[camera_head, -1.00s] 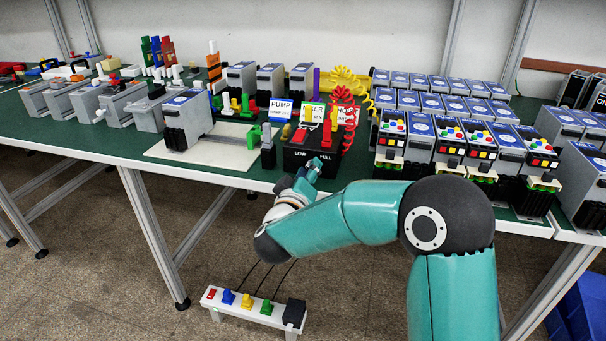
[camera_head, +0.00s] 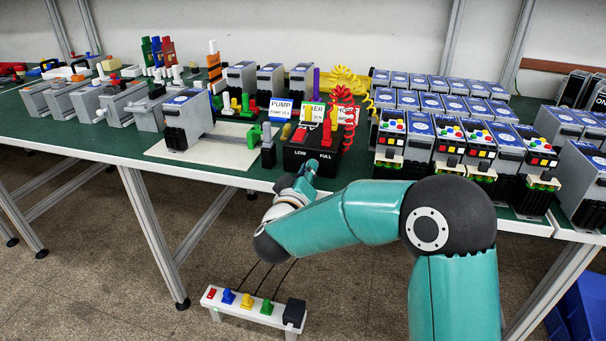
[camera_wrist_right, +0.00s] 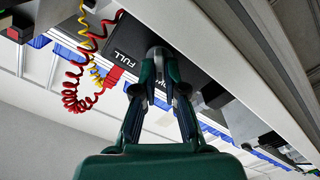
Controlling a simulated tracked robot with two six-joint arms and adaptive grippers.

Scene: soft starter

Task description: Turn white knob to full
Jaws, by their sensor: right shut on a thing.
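The black control box (camera_head: 332,168) stands at the table's front edge, with LOW at left and FULL at right on its face. In the right wrist view the box (camera_wrist_right: 128,35) shows its FULL label. My right gripper (camera_head: 308,166) is at the front of the box, between and just below the two labels. In the right wrist view its two fingers (camera_wrist_right: 160,58) are close together against the box face, shut on the white knob. My left gripper is out of view.
Red and yellow plugs with coiled cords (camera_head: 349,125) rise from the box top. A grey unit on a white board (camera_head: 218,152) stands to the left. Rows of grey units (camera_head: 421,127) stand close on the right. A white switch bench (camera_head: 255,313) sits on the floor below.

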